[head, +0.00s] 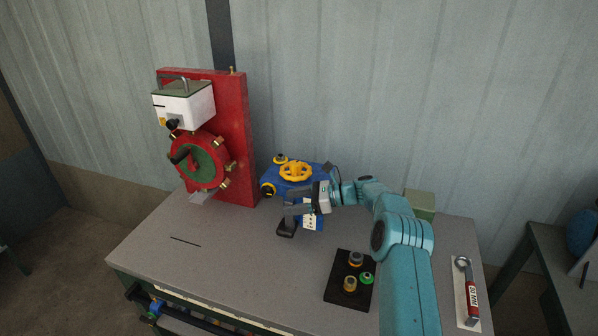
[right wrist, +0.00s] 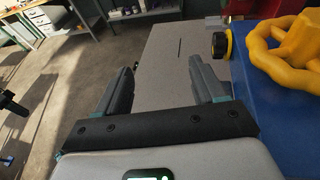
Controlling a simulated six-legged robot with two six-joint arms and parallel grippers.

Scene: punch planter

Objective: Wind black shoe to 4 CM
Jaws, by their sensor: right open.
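A blue device (head: 271,178) with a yellow handwheel (head: 294,170) stands at the back middle of the bench. A black shoe (head: 286,229) shows low at its front, beside a white marked card (head: 310,222); the marks are too small to read. My right gripper (head: 293,203) is open and empty in front of the device, above the shoe. In the right wrist view its fingers (right wrist: 163,75) are apart over bare bench, left of the yellow handwheel (right wrist: 280,50) and the blue body. The shoe is not seen there. My left gripper is not in view.
A red panel (head: 234,130) with a red and green wheel (head: 203,160) stands at the back left. A black tray (head: 337,291) with several knobs and a red-handled tool (head: 471,295) lie at the right. The bench's left front (head: 210,260) is clear.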

